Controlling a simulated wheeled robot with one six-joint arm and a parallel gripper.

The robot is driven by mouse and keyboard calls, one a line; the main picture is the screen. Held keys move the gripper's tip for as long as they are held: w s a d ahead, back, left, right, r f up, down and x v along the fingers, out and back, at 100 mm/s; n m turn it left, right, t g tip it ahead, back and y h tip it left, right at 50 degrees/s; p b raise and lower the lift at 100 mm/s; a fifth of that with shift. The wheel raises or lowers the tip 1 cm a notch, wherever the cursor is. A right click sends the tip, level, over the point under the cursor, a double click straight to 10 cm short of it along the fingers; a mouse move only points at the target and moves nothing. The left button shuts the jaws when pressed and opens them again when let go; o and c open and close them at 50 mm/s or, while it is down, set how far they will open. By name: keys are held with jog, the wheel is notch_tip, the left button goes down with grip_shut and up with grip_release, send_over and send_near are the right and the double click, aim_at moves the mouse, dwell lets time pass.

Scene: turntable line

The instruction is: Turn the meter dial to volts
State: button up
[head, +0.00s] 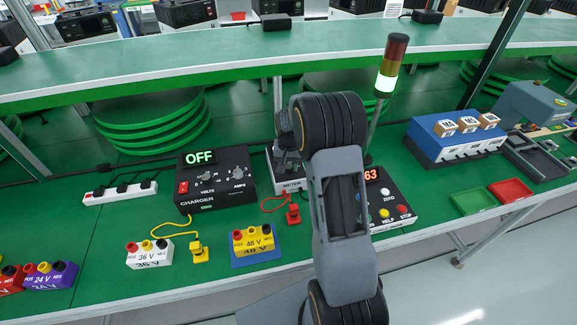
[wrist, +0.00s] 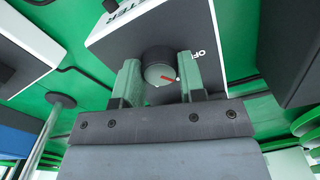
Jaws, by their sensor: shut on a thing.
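The meter (wrist: 115,50) is a pale box with a dark face, and it fills the upper middle of the wrist view. Its dial (wrist: 156,56) is a round dark knob with a red pointer line slanting toward the lower right. The word OFF is printed to the right of the dial. My gripper (wrist: 158,76) has its two green fingers on either side of the dial, shut on it. In the head view the meter (head: 292,186) is mostly hidden behind my arm, and the dial and fingertips cannot be seen. No volts label is readable.
The charger (head: 215,180) showing OFF stands left of the meter. A red plug (head: 293,214) on a red cable lies in front of the meter. A control box with buttons (head: 395,210) is to the right, under a signal lamp (head: 390,65). A green shelf (head: 230,55) runs behind and above.

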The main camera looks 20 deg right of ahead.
aim_at(289, 166)
jog(key=shift+m, duration=0.9)
jog(key=o, duration=0.9)
jog(key=shift+o, duration=0.2)
jog(key=shift+r, duration=0.1)
notch_tip(289, 166, up, 14)
dwell(0.4)
jog(key=s+a+r+n+t, duration=0.1)
jog(key=s+a+n, duration=0.2)
jog(key=s, duration=0.8)
jog(key=s+a+r+n+t, duration=0.1)
jog(key=s+a+n, duration=0.3)
jog(key=s+a, duration=0.4)
jog(key=s+t, duration=0.1)
jog(key=s, duration=0.2)
jog(key=shift+n+t+p, duration=0.3)
